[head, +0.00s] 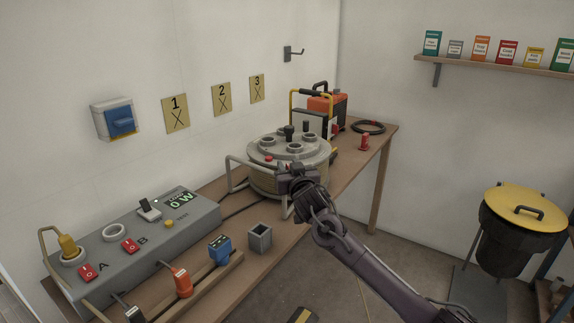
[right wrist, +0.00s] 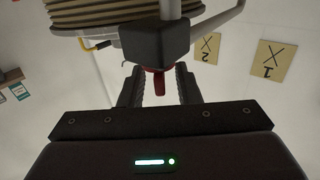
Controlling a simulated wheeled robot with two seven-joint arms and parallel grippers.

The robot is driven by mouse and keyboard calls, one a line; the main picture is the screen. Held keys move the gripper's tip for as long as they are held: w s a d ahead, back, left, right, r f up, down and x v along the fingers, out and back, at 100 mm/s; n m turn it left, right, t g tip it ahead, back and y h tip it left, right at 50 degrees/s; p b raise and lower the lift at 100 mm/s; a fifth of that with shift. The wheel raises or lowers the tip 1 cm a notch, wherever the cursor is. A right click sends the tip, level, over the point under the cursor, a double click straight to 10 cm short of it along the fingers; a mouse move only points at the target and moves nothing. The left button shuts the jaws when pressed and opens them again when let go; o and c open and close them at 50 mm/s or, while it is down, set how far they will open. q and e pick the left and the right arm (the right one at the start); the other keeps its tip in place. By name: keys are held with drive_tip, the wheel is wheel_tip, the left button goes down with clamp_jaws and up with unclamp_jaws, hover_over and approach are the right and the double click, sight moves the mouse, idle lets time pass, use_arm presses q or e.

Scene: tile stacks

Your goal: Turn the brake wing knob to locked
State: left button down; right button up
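A cable reel (head: 262,180) with a grey round top stands on the wooden bench in a grey tube frame. In the right wrist view, which looks upside down, a red knob (right wrist: 158,84) sticks out from a dark block (right wrist: 160,42) on the frame post. I take it to be the brake wing knob. My right gripper (head: 294,184) is at the front of the reel and hides this knob in the head view. In the wrist view its fingers (right wrist: 160,90) are apart, one on each side of the knob, with gaps showing. My left gripper is out of view.
A grey control panel (head: 200,213) with a 0 W display lies left of the reel. Coloured plugs and a small grey open box (head: 259,238) are at the front. An orange machine (head: 328,104) stands behind. A yellow-lidded bin (head: 519,205) stands right.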

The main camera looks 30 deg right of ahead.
drive_tip(key=shift+x, duration=0.8)
drive_tip(key=shift+c, duration=0.4)
clamp_jaws()
